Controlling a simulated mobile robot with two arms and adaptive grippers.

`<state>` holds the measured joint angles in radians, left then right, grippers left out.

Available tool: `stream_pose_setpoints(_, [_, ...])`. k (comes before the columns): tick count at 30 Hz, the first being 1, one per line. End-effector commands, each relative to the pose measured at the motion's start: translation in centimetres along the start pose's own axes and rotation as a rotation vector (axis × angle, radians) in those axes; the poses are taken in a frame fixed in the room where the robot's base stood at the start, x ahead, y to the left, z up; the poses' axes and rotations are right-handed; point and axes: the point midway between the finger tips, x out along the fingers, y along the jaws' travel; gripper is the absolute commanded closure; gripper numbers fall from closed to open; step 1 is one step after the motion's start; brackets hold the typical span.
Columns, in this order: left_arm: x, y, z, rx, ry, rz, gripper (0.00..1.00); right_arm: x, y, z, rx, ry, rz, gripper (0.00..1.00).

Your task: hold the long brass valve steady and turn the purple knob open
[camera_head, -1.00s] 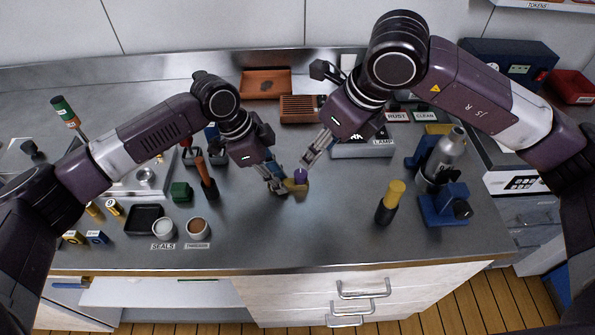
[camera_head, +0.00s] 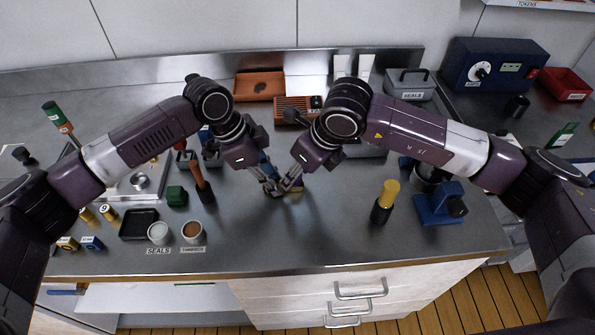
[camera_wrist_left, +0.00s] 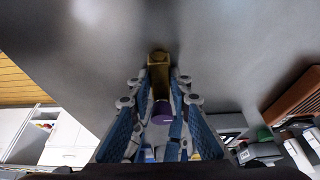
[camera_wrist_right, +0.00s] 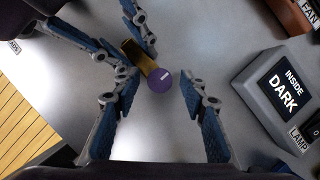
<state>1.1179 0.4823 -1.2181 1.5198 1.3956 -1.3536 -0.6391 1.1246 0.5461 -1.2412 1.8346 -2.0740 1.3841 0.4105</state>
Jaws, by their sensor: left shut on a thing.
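The long brass valve (camera_wrist_right: 138,56) lies between the fingers of my left gripper (camera_head: 270,188), which is shut on it near the countertop. In the left wrist view the valve's brass end (camera_wrist_left: 158,72) sticks out beyond the left fingertips. The purple knob (camera_wrist_right: 160,80) sits at one end of the valve, with a pale mark on its face. It also shows in the left wrist view (camera_wrist_left: 161,111). My right gripper (camera_wrist_right: 158,92) is open, with its fingers apart on either side of the knob. In the head view the two grippers mostly hide the valve and knob.
A black bottle with a yellow cap (camera_head: 383,205) stands right of the grippers, beside a blue stand (camera_head: 436,208). A grey lamp box (camera_wrist_right: 283,92) and a slatted brown box (camera_head: 292,108) are behind. The front middle of the counter is clear.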

Motion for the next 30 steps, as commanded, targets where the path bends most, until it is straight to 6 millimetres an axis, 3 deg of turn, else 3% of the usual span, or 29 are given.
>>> stream_pose_setpoints(4, [-0.05,-0.02,-0.07,0.001,0.001,-0.001,1.00,-0.02,0.01,0.00,0.000,0.000,0.000,0.61])
stream_pose_setpoints(15, [-0.06,-0.02,-0.07,0.001,0.001,-0.001,1.00,-0.07,-0.01,0.01,0.000,0.000,0.000,1.00])
stream_pose_setpoints(30, [-0.05,-0.02,-0.05,0.001,0.001,-0.001,1.00,-0.08,-0.21,0.00,-0.120,0.002,0.049,1.00])
